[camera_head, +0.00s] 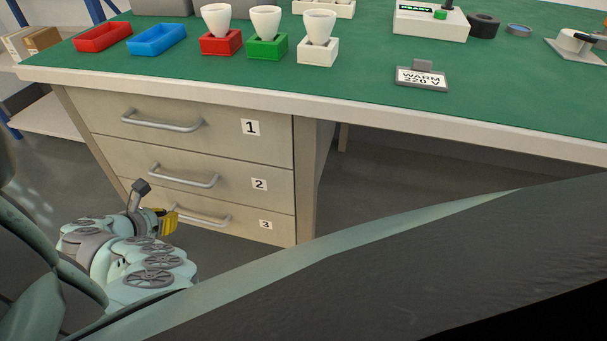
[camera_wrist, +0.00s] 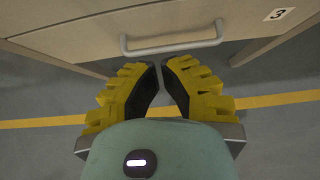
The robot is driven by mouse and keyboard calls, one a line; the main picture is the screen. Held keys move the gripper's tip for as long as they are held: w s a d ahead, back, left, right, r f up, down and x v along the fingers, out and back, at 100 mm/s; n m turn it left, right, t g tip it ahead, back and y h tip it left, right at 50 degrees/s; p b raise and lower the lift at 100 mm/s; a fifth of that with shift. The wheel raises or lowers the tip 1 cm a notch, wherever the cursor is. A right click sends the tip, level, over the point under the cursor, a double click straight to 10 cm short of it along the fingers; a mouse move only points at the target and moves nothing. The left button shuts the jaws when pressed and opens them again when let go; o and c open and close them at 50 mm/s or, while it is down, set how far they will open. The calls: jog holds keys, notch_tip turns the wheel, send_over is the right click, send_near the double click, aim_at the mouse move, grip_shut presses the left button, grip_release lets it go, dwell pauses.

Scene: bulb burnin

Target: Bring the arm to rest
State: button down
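My gripper (camera_wrist: 160,76) shows in the wrist view as two yellow ribbed fingers with dark pads. Their tips are close together, with a thin gap and nothing visible between them; I cannot tell whether this is its shut position. In the head view the yellow gripper (camera_head: 169,221) is small and low, in front of the bottom drawer (camera_head: 250,220), marked 3. In the wrist view that drawer's handle (camera_wrist: 172,48) lies just beyond the fingertips; no contact is clear. My arm is folded low at the left of the head view.
The bench (camera_head: 360,90) has drawers 1, 2 and 3, all looking shut. On top, white cup-like pieces stand in red (camera_head: 221,42), green (camera_head: 267,48) and white (camera_head: 318,51) holders. Red (camera_head: 103,37) and blue (camera_head: 157,40) trays and a sign (camera_head: 421,77) lie there too.

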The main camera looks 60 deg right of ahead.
jog(key=shift+p+v, duration=0.45)
jog(key=shift+v, duration=1.5)
jog(key=shift+a, duration=0.15)
